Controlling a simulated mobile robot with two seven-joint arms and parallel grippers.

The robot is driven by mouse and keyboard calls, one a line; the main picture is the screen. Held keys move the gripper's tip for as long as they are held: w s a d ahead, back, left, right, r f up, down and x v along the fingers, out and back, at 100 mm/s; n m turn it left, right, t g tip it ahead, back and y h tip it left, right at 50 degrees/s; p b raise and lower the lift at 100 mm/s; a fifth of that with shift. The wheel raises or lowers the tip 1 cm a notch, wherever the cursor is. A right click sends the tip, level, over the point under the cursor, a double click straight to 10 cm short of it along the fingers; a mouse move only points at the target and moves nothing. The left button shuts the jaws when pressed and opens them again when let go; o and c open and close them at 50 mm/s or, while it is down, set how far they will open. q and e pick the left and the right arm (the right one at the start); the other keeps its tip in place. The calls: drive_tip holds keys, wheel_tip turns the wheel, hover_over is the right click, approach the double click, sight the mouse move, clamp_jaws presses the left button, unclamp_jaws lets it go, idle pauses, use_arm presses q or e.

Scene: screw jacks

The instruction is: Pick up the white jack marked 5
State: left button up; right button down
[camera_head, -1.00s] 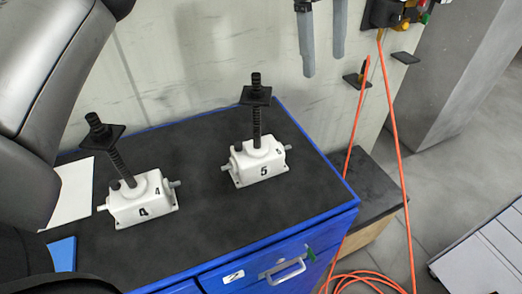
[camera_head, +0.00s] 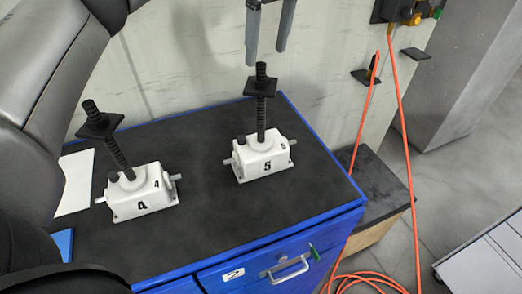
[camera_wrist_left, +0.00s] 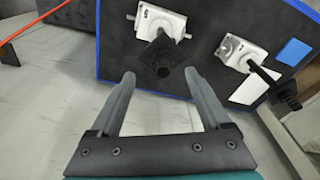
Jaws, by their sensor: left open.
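The white jack marked 5 (camera_head: 264,158) stands upright on the black top of a blue cabinet (camera_head: 215,210). It has a black screw and a black square plate on top. The white jack marked 4 (camera_head: 140,193) stands to its left. My left gripper (camera_head: 267,55) is open and empty, its two grey fingers pointing down just behind and above the screw top of jack 5. In the left wrist view, jack 5 (camera_wrist_left: 162,22) lies beyond the open fingers (camera_wrist_left: 160,82), its black plate nearest them. My right gripper is not in view.
A white sheet (camera_head: 75,182) and a blue item (camera_head: 62,243) lie left of jack 4. A wall (camera_head: 190,60) stands close behind the cabinet. An orange hose (camera_head: 403,150) hangs at the right. The cabinet top in front of jack 5 is clear.

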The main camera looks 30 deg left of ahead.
sight(261, 64)
use_arm(q)
drive_tip(key=shift+a+f, duration=0.2)
drive_tip(key=shift+f, duration=0.7)
drive_tip(key=shift+a+f, duration=0.25)
drive_tip(key=shift+f, duration=0.65)
drive_tip(key=shift+a+f, duration=0.2)
drive_tip(key=shift+f, duration=0.7)
clamp_jaws()
